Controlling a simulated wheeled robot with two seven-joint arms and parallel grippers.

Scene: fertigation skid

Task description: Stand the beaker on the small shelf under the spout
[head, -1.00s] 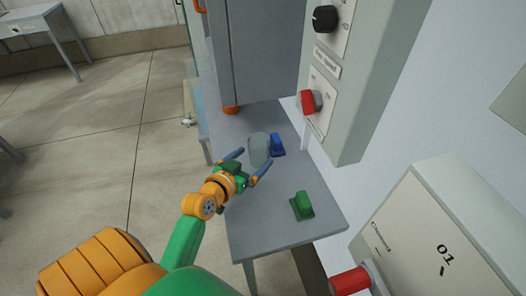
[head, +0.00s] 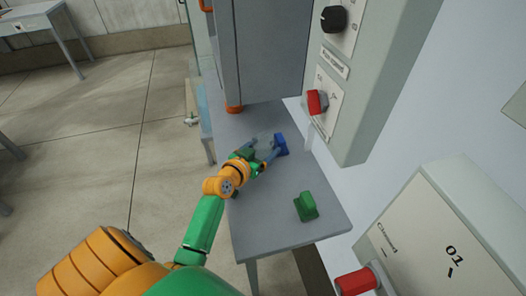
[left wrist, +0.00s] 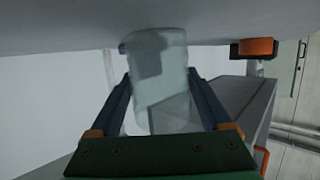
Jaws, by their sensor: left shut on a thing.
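The beaker (head: 264,142) is a pale, see-through cup on the grey bench, partly hidden by my gripper. In the left wrist view the beaker (left wrist: 157,75) is between the two fingers, with its far end close to or touching the grey surface at the top of the picture. My left gripper (head: 266,154) is shut on the beaker, one finger on each side. My right gripper is not in view. I cannot make out the spout or the small shelf for sure.
A green one (head: 305,207) stands nearer on the grey bench (head: 270,226). A grey cabinet (head: 262,55) is behind, and a control box with a red knob (head: 317,102) overhangs at right.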

